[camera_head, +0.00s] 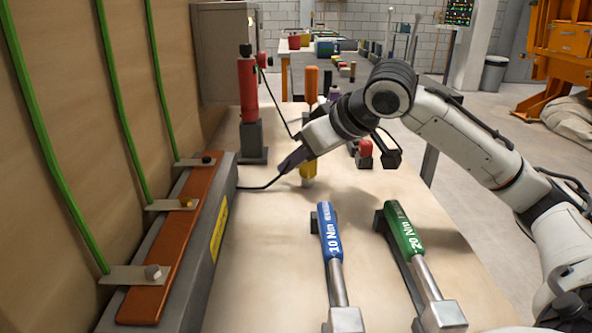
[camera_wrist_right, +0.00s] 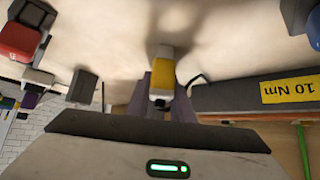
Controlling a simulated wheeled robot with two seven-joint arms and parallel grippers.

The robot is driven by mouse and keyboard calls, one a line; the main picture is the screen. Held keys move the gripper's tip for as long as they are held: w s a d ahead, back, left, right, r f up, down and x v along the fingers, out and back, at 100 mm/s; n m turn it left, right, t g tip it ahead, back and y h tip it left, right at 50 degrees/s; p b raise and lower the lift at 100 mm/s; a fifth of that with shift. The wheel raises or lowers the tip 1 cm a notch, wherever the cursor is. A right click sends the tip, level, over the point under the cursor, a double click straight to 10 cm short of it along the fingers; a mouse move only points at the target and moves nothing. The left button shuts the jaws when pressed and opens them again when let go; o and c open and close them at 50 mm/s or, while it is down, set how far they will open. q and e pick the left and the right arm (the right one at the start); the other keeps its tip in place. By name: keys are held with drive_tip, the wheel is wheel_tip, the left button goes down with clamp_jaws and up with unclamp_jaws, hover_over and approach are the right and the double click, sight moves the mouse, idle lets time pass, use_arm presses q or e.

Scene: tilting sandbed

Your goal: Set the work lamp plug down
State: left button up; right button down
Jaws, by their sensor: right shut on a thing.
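My right gripper (camera_head: 296,159) comes in from the right with its purple fingers shut on a yellow plug (camera_head: 308,170), which I take to be the work lamp plug. The plug points down over the beige tabletop (camera_head: 275,240), with its pale end low. I cannot tell whether that end touches the surface. In the right wrist view, the yellow plug (camera_wrist_right: 162,72) sits between the purple fingers (camera_wrist_right: 164,103), its pale end toward the surface. A black cable (camera_head: 258,187) runs near the plug to the left. My left gripper is not in view.
A blue torque wrench (camera_head: 328,235) and a green one (camera_head: 402,235) lie in front. A long grey fixture (camera_head: 195,270) with a red-brown bar edges the left side. A red cylinder (camera_head: 247,90) on a dark stand is behind left. The tabletop between fixture and blue wrench is clear.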

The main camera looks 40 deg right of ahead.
drive_tip(key=c, duration=1.6)
unclamp_jaws()
drive_tip(key=shift+f, duration=0.1)
drive_tip(key=shift+o, duration=0.2)
drive_tip(key=b+v, duration=0.1)
drive_tip(key=v, duration=1.1)
